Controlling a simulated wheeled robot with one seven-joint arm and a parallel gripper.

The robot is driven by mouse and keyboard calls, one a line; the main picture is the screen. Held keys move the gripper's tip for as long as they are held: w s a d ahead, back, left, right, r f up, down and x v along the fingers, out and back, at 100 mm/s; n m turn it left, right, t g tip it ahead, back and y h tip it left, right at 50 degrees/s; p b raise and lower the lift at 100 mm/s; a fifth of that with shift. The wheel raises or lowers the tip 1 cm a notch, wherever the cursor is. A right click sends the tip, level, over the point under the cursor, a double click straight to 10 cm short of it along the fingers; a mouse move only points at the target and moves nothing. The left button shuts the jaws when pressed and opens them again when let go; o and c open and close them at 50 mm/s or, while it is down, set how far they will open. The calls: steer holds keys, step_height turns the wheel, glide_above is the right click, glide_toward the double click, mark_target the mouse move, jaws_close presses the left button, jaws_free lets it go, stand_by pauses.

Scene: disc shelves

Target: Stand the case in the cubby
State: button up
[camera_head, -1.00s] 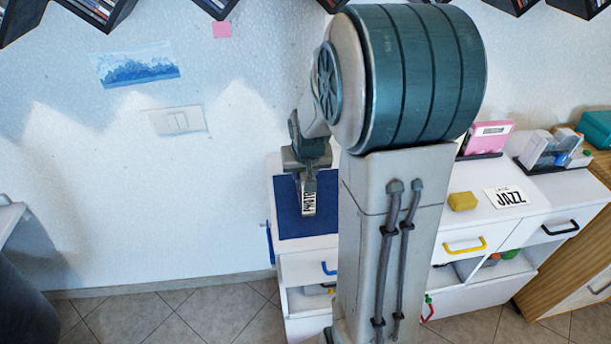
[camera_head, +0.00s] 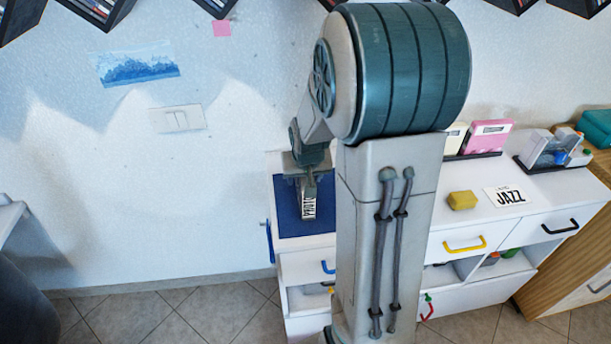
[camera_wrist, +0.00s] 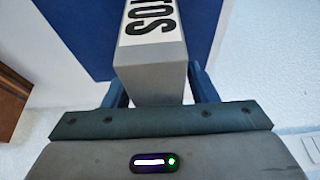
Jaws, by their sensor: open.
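The case (camera_head: 306,207) is a grey box with a white label, partly readable as "PHOTO", over the blue mat on the white cabinet top. In the wrist view the case (camera_wrist: 150,72) lies between the two blue fingers, with its label reading "TOS" toward the top. In the wrist view my gripper (camera_wrist: 160,85) is open, with one finger on each side of the case. A slim gap shows by the fingers. Cubbies (camera_head: 95,8) line the top edge of the head view, cut off by the frame.
The blue mat (camera_head: 290,215) covers the cabinet's left end. My arm hides the cabinet's middle.

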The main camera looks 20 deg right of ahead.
steer(key=v, duration=1.2)
steer(key=shift+b, duration=0.35)
steer(key=s+a+n, duration=0.1)
steer(key=s+a, duration=0.3)
steer(key=s, duration=0.3)
steer(key=s+a+n+g+y, duration=0.1)
steer(key=s+a+n, duration=0.1)
steer(key=s+a, duration=0.3)
steer(key=s+f, duration=0.1)
steer(key=s, duration=0.2)
steer(key=shift+s+a, duration=0.2)
steer(key=shift+a, duration=0.1)
steer(key=shift+c, duration=0.3)
